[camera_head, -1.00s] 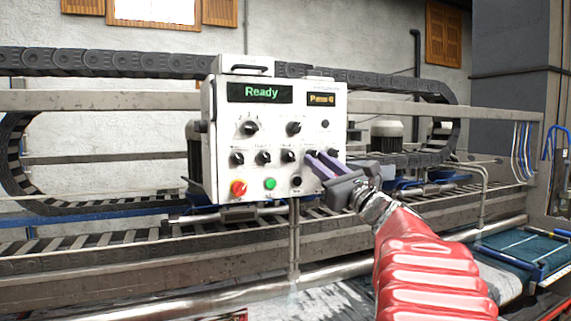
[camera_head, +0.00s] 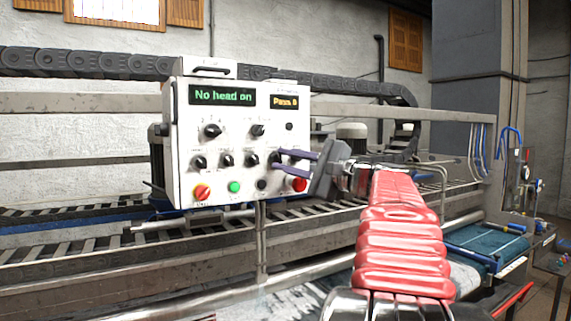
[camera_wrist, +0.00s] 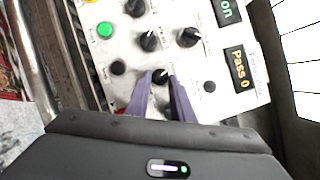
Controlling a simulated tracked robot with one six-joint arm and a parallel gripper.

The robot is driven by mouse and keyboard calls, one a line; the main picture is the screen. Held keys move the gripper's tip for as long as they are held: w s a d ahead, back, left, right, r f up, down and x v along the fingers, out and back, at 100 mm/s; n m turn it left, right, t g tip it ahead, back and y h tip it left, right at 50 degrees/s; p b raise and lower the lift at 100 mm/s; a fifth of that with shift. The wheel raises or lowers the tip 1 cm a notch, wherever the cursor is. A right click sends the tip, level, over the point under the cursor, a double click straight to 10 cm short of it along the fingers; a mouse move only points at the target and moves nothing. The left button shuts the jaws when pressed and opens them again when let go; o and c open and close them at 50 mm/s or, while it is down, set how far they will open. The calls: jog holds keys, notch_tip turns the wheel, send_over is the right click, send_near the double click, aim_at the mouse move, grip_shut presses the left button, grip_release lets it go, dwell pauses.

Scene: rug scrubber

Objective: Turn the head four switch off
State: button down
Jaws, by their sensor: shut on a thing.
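The white control panel (camera_head: 240,115) stands upright in front of the machine frame. A row of black knobs crosses its middle. The rightmost knob of that row, the head four switch (camera_head: 274,157), lies between my fingertips; it also shows in the wrist view (camera_wrist: 160,75). My gripper (camera_head: 279,161) reaches in from the right, its purple fingers shut on this knob. In the wrist view the fingertips (camera_wrist: 161,80) sit on either side of it. The fingers partly hide the knob, and its pointer angle is hard to tell. The green display (camera_head: 222,96) reads "No head on".
The other row knobs (camera_head: 226,160) sit close on the left. A red button (camera_head: 299,185) lies just below my fingers. A metal rail (camera_head: 310,235) runs below the panel.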

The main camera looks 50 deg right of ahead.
jog(key=shift+a+n+g+y, duration=0.15)
jog(key=shift+n+g, duration=0.15)
jog(key=shift+n, duration=0.4)
jog(key=shift+n+g+y, duration=0.15)
jog(key=shift+n+g, duration=0.15)
jog(key=shift+n, duration=0.4)
jog(key=shift+w, duration=0.1)
jog(key=c, duration=1.5)
grip_release()
jog(key=shift+c, duration=0.2)
jog(key=shift+r, duration=0.1)
jog(key=shift+s+d, duration=0.2)
jog(key=shift+s, duration=0.4)
jog(key=s+d, duration=0.1)
jog(key=s, duration=1.1)
jog(key=shift+s, duration=0.3)
